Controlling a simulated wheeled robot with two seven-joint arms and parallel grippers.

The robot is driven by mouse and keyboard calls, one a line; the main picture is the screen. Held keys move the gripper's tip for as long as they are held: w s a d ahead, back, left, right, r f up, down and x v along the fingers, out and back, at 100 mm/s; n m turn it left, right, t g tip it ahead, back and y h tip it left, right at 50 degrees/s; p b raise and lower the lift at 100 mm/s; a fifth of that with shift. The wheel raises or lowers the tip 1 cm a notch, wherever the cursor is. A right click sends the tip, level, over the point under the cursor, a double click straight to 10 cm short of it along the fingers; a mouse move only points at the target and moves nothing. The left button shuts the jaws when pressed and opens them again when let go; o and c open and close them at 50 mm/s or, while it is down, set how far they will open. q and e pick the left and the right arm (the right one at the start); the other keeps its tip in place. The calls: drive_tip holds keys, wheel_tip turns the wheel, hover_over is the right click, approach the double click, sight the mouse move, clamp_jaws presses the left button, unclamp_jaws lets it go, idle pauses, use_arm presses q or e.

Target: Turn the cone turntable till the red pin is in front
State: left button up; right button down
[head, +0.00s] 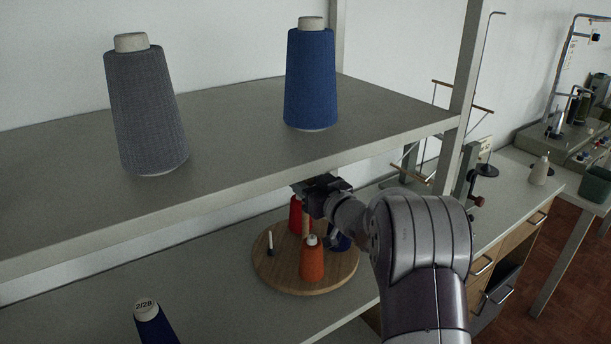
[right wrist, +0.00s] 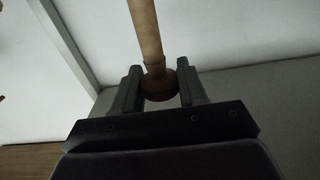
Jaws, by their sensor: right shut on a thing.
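The round wooden cone turntable (head: 285,283) sits on the table under the shelf. An orange cone (head: 312,264) stands near its front edge and a red cone (head: 295,214) farther back. A dark blue cone (head: 342,243) is partly hidden by my right arm. My left gripper is not in view.
The grey shelf (head: 230,130) is close above my right gripper and carries a grey cone (head: 146,110) and a blue cone (head: 311,78). Another blue cone (head: 154,326) stands at the front left. Table space left of the turntable is clear.

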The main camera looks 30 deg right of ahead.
drive_tip(key=shift+r+n+g+y+p, duration=0.1)
drive_tip(key=shift+n+g+y+p, duration=0.3)
drive_tip(key=shift+n+y+p, duration=1.15)
drive_tip(key=shift+n+g+y+p, duration=0.6)
drive_tip(key=shift+n+y, duration=0.05)
drive_tip(key=shift+y, duration=1.1)
drive_tip(key=shift+n+y, duration=0.3)
drive_tip(key=shift+y, duration=0.1)
drive_tip(key=c, duration=0.7)
unclamp_jaws()
drive_tip(key=shift+o, duration=0.2)
drive_tip(key=b+v, duration=0.2)
drive_tip(key=v, duration=1)
drive_tip(key=shift+s+d, duration=0.2)
drive_tip(key=shift+s, duration=0.1)
